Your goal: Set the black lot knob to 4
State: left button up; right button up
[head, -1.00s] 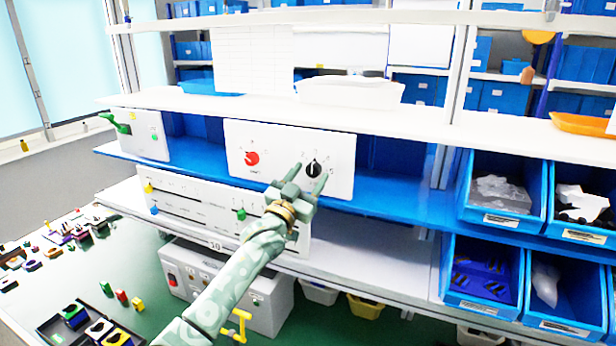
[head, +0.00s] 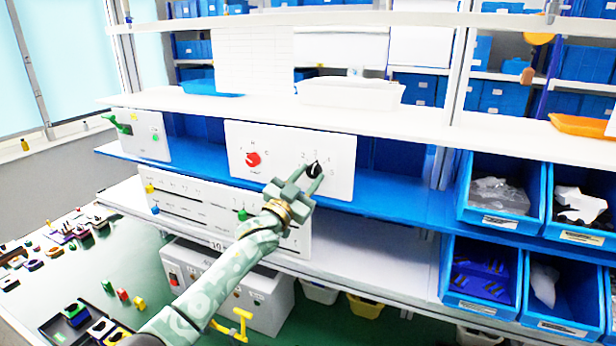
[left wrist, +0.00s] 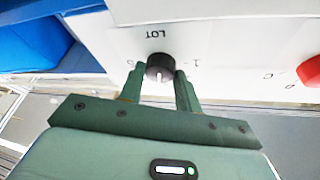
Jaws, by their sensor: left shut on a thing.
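The black lot knob (head: 314,170) is on the right part of the white panel (head: 338,187) on the middle shelf. My left gripper (head: 306,176) reaches it from the lower left. In the left wrist view the black knob (left wrist: 160,67) sits between the two fingertips of my left gripper (left wrist: 160,80), below the printed word LOT, which appears upside down. The fingers are shut on the knob. A white pointer mark shows on the knob's near side. Which number it points at I cannot tell. My right gripper is not in view.
A red knob (head: 253,159) is on the same panel, to the left; it also shows at the right edge of the left wrist view (left wrist: 310,71). A slider panel (head: 180,203) stands below. Blue bins (head: 490,228) stand at the right.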

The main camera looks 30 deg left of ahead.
pick_arm(q)
jog(key=m+h+p, duration=0.1)
jog(key=m, duration=0.1)
jog(key=m+g, duration=0.1)
jog(key=m, duration=0.1)
jog(key=shift+a+r+m+h+p, duration=0.2)
jog(key=shift+m+h+p, duration=0.1)
jog(key=shift+h+p, duration=0.1)
jog(key=shift+m+g+h+p, duration=0.5)
jog(key=shift+m+g+p, duration=0.5)
jog(key=shift+m, duration=0.9)
jog(key=o, duration=1)
jog(key=b+v, duration=0.3)
jog(key=v, duration=1.3)
jog(key=shift+s+f, duration=0.15)
jog(key=shift+f, duration=0.05)
